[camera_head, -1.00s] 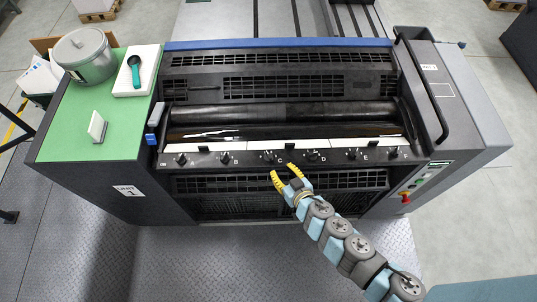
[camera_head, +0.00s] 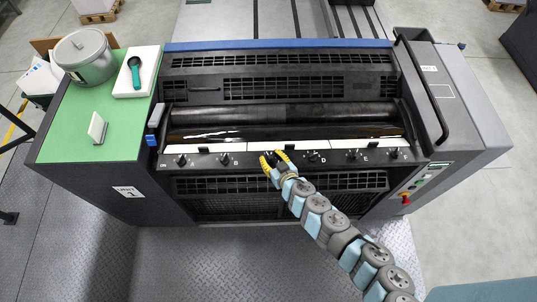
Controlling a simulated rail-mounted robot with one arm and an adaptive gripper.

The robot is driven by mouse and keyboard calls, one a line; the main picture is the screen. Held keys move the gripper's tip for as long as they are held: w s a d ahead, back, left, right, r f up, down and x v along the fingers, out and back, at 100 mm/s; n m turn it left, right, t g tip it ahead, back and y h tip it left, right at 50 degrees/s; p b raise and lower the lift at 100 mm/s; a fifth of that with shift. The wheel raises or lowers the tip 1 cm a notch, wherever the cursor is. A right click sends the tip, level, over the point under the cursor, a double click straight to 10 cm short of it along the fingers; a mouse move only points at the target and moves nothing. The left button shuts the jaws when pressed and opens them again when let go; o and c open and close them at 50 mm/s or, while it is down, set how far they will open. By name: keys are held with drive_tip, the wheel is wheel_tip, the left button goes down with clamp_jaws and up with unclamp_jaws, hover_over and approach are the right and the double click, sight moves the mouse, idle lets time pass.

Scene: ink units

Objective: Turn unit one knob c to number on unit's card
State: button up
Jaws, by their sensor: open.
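Unit one is the press with the label plate (camera_head: 129,191) on its left side. A row of small dark knobs runs along its front panel, including a left knob (camera_head: 181,160), a second knob (camera_head: 225,158), one by the D mark (camera_head: 312,156) and one by the E mark (camera_head: 352,154). My gripper (camera_head: 273,157) has yellow fingers, spread apart, at the knob place left of D. The fingers cover that knob and its letter. I cannot tell whether they touch it. A small white card (camera_head: 98,128) stands on the green top; its number is not readable from here.
A grey lidded can (camera_head: 85,58) and a white tray with a green-handled tool (camera_head: 135,72) stand on the green top (camera_head: 72,135). A dark roller lies behind the knob row. A red button (camera_head: 405,198) is at the right. The floor in front is clear.

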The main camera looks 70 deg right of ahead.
drive_tip(key=shift+x, duration=0.85)
clamp_jaws()
